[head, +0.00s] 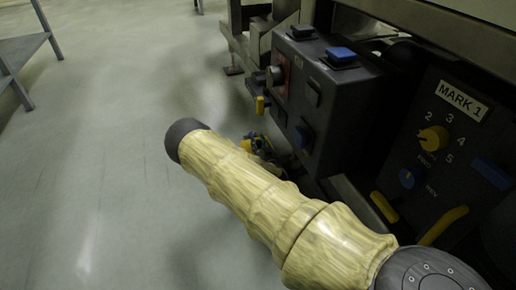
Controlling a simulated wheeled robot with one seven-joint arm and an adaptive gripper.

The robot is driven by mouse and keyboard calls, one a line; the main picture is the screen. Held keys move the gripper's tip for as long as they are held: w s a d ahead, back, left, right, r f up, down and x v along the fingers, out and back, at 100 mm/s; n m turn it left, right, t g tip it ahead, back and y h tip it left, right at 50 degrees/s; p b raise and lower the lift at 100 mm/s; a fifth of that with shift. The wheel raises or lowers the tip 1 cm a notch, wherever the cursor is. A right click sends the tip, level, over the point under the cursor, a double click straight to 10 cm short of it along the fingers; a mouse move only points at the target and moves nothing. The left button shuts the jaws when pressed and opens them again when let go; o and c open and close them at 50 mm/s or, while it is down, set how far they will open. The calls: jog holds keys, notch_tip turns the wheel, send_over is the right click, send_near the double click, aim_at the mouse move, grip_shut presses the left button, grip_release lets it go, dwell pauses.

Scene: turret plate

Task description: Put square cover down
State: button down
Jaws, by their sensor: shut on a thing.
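My arm, in a cream ribbed sleeve, crosses the middle of the head view and ends at a dark rounded joint. My gripper cannot be made out; the arm hides the area behind it. I cannot pick out the square cover for sure. A blue square-topped piece (341,55) sits on top of the dark control box (345,105). A small yellow and blue item (259,145) shows just behind the arm, partly hidden and too small to identify.
A metal frame (20,62) stands at the far left. The pale floor (110,120) between is clear.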

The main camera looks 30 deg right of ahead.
jog(key=shift+f, duration=0.65)
jog(key=shift+r, duration=0.1)
jog(key=c, duration=1.1)
grip_release()
jog(key=shift+c, duration=0.2)
